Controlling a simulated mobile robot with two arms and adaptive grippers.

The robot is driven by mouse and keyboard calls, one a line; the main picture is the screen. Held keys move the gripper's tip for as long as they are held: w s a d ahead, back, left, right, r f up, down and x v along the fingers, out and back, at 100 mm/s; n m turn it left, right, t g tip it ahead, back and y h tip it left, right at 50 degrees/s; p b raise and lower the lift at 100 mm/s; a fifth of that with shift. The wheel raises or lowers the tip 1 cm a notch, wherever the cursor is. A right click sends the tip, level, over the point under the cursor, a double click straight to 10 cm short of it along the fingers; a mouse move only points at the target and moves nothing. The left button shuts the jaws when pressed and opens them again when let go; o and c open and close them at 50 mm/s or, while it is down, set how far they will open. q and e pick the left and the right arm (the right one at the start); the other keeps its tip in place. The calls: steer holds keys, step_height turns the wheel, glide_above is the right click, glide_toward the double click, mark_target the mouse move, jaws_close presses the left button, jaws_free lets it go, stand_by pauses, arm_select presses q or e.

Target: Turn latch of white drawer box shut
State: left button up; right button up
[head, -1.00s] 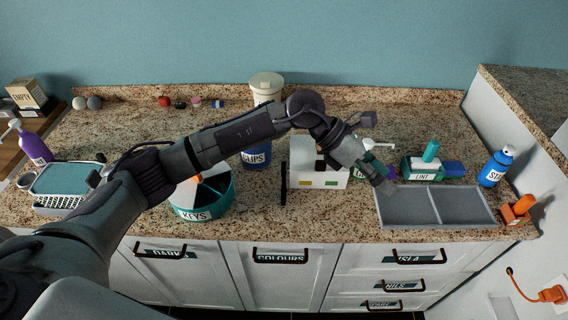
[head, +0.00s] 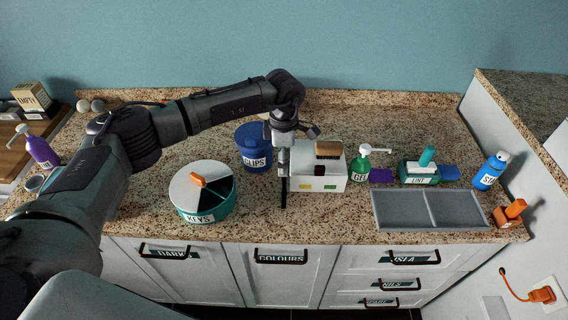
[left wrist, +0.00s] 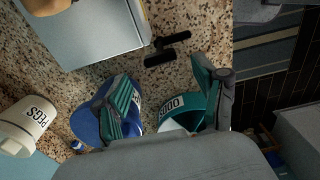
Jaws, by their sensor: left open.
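The white drawer box (head: 318,183) stands on the counter, with small yellow and green marks on its front; it also shows in the left wrist view (left wrist: 108,38). Its black latch (head: 283,193) is a bar at the box's left side, running front to back in the head view. In the left wrist view the latch (left wrist: 167,48) looks like a black T-shaped handle sticking out of the box's side. My left gripper (head: 284,158) points down beside the box's left side, above the latch. Its teal-padded fingers (left wrist: 168,88) are apart with nothing between them, and the latch lies beyond their tips. My right gripper is out of view.
A brown brush (head: 328,149) lies on the box. Left stand the blue clips tub (head: 254,158) and round keys container (head: 205,215). Right are a green gel bottle (head: 360,168) and grey divided tray (head: 410,210). Counter in front of the latch is clear.

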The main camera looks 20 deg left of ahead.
arm_select(q)
steer(key=p, duration=0.1)
glide_above(284, 188)
steer(key=shift+w+a+f, duration=0.1)
steer(key=shift+w+f, duration=0.05)
steer(key=shift+f, duration=1)
steer(key=shift+w+f, duration=0.15)
steer(key=shift+f, duration=0.95)
steer(key=shift+c, duration=0.2)
steer(key=c, duration=1.1)
